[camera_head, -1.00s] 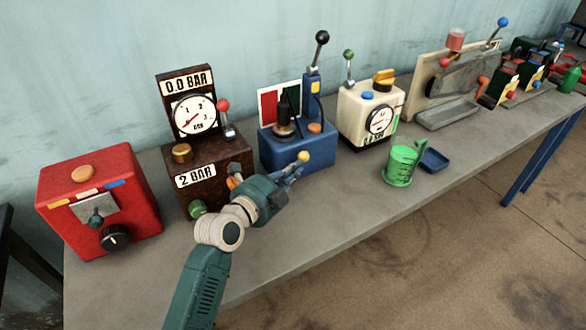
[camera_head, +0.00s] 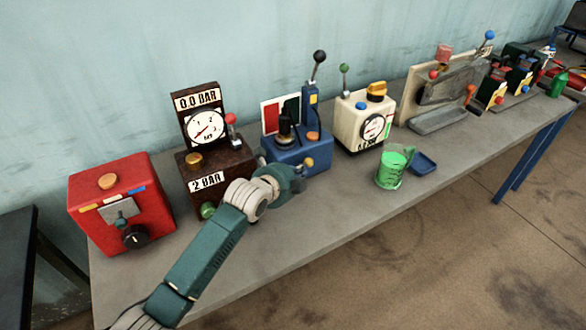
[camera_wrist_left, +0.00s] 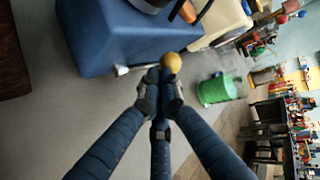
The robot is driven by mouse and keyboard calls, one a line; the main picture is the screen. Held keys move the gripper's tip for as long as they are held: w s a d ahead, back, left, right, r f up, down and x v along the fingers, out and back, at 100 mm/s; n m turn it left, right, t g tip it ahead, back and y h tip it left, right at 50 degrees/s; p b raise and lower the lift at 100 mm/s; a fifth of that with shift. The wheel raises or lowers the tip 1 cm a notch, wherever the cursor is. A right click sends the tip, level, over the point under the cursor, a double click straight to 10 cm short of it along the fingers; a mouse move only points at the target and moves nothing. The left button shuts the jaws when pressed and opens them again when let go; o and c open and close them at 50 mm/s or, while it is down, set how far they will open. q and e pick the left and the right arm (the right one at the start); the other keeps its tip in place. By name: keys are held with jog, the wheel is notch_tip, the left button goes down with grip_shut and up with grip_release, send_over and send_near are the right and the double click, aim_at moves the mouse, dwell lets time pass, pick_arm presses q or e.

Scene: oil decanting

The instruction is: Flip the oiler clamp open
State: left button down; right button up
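The blue machine (camera_head: 300,153) stands mid-bench with a black oiler-like part (camera_head: 285,125) on top. Its tall lever with a black ball (camera_head: 319,56) stands up behind. A yellow ball (camera_head: 308,162) shows at its front right, just past my left gripper (camera_head: 300,180). In the left wrist view, the yellow ball (camera_wrist_left: 171,62) lies just beyond the close-set fingertips of my left gripper (camera_wrist_left: 160,92), beside the blue machine (camera_wrist_left: 110,38). The fingers hide whether anything is between them. Which part is the clamp I cannot tell for certain. My right gripper is not in view.
A brown gauge box (camera_head: 190,165) and red box (camera_head: 150,195) stand left. The bench front (camera_head: 300,225) is clear.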

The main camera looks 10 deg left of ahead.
pick_arm(q)
jog(key=d+g+y+p, duration=0.1)
jog(key=p, duration=0.1)
jog(key=w+r+m+y+p, duration=0.1)
jog(key=shift+d+g+p, duration=0.35)
jog(key=shift+g+p, duration=0.05)
jog(key=w+d+f+g+y, duration=0.1)
jog(key=d+f+m+g+y, duration=0.1)
jog(key=g+y, duration=0.1)
jog(key=shift+w+d+f, duration=0.15)
jog(key=shift+w+f, duration=0.05)
jog(key=shift+w, duration=0.2)
jog(key=shift+w+d+f+b, duration=0.15)
jog(key=shift+w+d+f, duration=0.15)
jog(key=shift+d+f, duration=0.15)
jog(key=shift+w+d+f+b, duration=0.15)
jog(key=shift+w+d+f, duration=0.15)
jog(key=shift+f, duration=0.2)
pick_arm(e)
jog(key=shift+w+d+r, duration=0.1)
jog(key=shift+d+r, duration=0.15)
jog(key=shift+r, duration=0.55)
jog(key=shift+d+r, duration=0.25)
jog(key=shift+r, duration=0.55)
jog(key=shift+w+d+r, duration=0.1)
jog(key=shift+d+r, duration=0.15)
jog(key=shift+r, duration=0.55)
